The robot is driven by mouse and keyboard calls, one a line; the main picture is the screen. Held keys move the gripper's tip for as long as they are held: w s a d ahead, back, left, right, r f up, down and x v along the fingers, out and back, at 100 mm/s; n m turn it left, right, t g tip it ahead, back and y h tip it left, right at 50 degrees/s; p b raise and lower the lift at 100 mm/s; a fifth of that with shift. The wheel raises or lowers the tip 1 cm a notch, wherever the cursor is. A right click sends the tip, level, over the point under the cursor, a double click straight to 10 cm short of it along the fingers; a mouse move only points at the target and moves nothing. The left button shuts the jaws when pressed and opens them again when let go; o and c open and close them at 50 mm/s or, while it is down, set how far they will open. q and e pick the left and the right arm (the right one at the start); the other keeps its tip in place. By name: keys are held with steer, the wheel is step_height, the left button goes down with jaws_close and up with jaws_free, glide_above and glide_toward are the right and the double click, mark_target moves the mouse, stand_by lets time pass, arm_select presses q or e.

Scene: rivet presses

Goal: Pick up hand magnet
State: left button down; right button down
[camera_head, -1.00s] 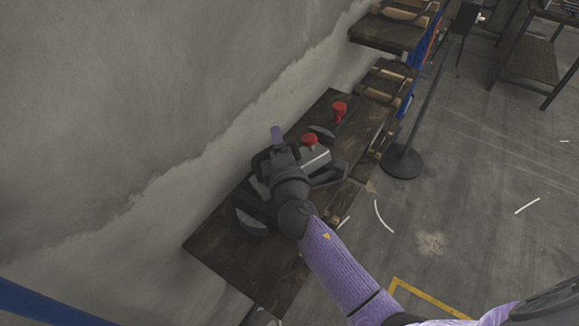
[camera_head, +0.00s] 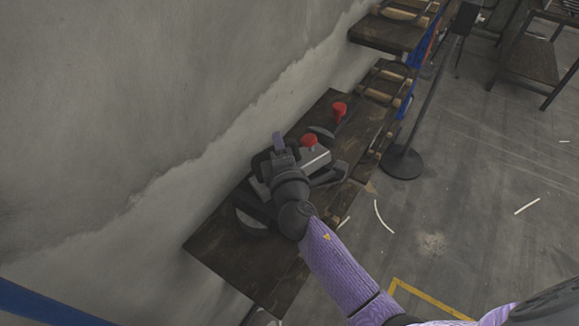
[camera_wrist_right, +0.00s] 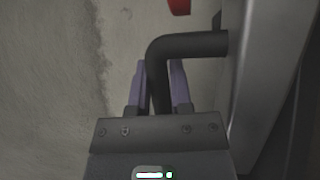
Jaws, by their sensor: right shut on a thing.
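The hand magnet (camera_head: 317,158) lies on the dark wooden table, a light grey metal block with a red knob and a black handle. In the right wrist view, its bent black handle (camera_wrist_right: 195,45) runs between my fingers, with the grey metal body at the right. My right gripper (camera_head: 278,142) is over the left side of the magnet and hides part of it. In the right wrist view, my right gripper (camera_wrist_right: 161,85) is shut on the handle with its purple fingers on both sides. My left gripper is not in view.
The dark wooden table (camera_head: 235,262) stands along the concrete wall (camera_head: 130,110). Another red-knobbed item (camera_head: 339,110) is farther back on it. A shelf (camera_head: 385,35) stands beyond, and a black post base (camera_head: 402,163) is to the right. The table's front left is bare.

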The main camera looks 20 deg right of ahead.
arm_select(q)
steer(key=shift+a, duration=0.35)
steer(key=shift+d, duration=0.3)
